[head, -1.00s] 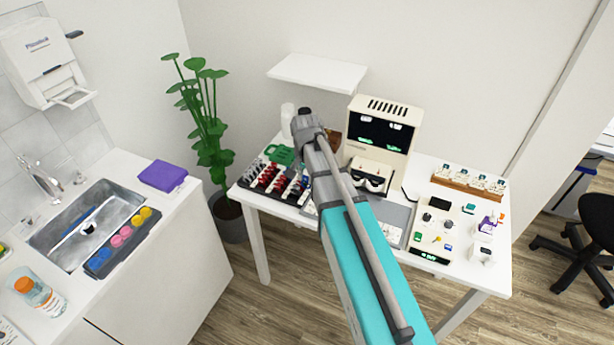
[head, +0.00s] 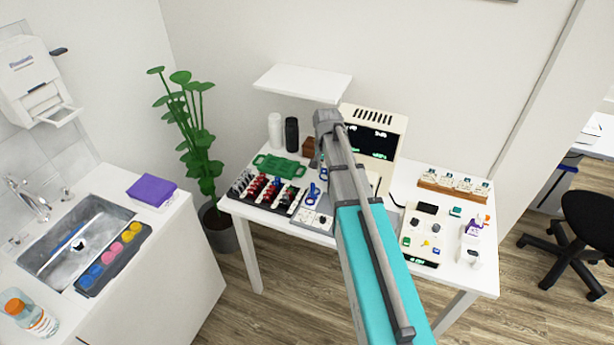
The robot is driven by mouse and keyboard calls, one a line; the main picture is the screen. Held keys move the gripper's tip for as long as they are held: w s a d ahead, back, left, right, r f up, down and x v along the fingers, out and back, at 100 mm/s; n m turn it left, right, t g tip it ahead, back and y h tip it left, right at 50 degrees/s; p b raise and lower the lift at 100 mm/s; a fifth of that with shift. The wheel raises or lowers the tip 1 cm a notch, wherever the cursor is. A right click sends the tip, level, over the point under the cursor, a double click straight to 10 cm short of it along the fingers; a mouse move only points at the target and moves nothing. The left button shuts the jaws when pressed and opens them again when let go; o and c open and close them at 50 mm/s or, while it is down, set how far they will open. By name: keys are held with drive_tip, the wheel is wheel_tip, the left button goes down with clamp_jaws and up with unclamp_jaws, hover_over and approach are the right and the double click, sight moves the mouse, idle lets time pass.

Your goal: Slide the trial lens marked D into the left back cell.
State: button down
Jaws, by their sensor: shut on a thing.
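A black lens tray (head: 238,197) lies at the left end of the white table, holding rows of small upright pieces with dark, red and pale parts. I cannot read any mark, so I cannot tell which piece is the trial lens marked D, or whether it shows at all. Which cell is the left back one is also too small to make out. My arm reaches up across the table from the bottom of the head view. My gripper is hidden behind my own arm, and what it holds cannot be seen.
A green handled item (head: 280,166) lies behind the tray, with white (head: 275,130) and black (head: 292,135) bottles further back. A cream machine (head: 388,117) stands behind my arm. A blue looped item (head: 313,195) lies right of the tray. A white shelf (head: 303,82) hangs above.

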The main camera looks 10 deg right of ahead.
drive_tip(key=w+d+r+p, duration=0.1)
drive_tip(key=d, duration=0.7)
drive_tip(key=shift+w+d+r, duration=0.15)
drive_tip(key=shift+d+r, duration=0.05)
drive_tip(key=shift+d, duration=0.05)
drive_tip(key=shift+f, duration=0.1)
drive_tip(key=shift+f+b, duration=2.4)
drive_tip(key=shift+b, duration=0.05)
drive_tip(key=shift+f+b, duration=1.55)
drive_tip(key=shift+c, duration=2)
unclamp_jaws()
drive_tip(key=shift+r, duration=0.15)
